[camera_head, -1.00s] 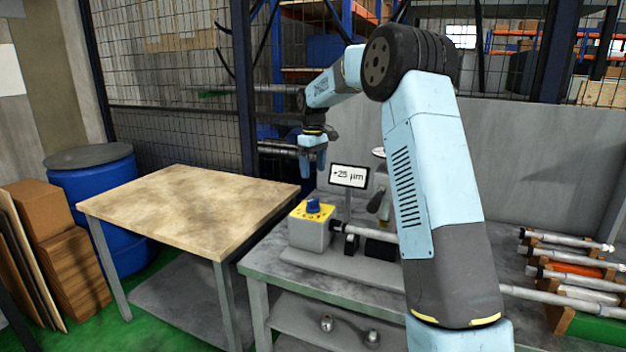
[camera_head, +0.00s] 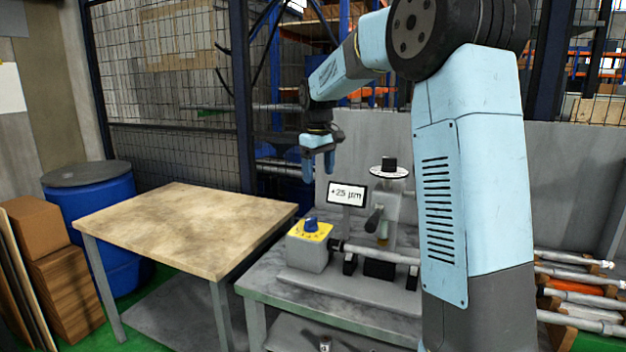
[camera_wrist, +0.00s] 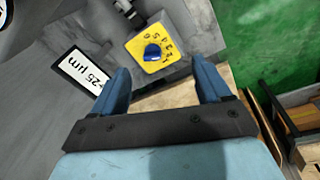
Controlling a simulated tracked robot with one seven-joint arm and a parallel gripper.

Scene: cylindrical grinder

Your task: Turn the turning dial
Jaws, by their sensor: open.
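The turning dial is a blue knob (camera_head: 311,224) on the yellow top plate of a grey box, at the left end of the grinder fixture on the grey bench. In the wrist view the blue knob (camera_wrist: 152,52) sits on the yellow plate (camera_wrist: 178,45) with dark marks around it. My gripper (camera_head: 320,170) is above the box, pointing down, its blue fingers apart and empty. In the wrist view the fingertips of my gripper (camera_wrist: 162,75) stand to either side of and below the knob in the picture. It does not appear to touch the knob.
A small display (camera_head: 346,193) reading +25 µm stands just behind the box. A lever (camera_head: 374,221) and a disc-topped post (camera_head: 389,171) are to its right. A wooden table (camera_head: 180,228) stands left; rods (camera_head: 580,272) lie right. Air around the knob is clear.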

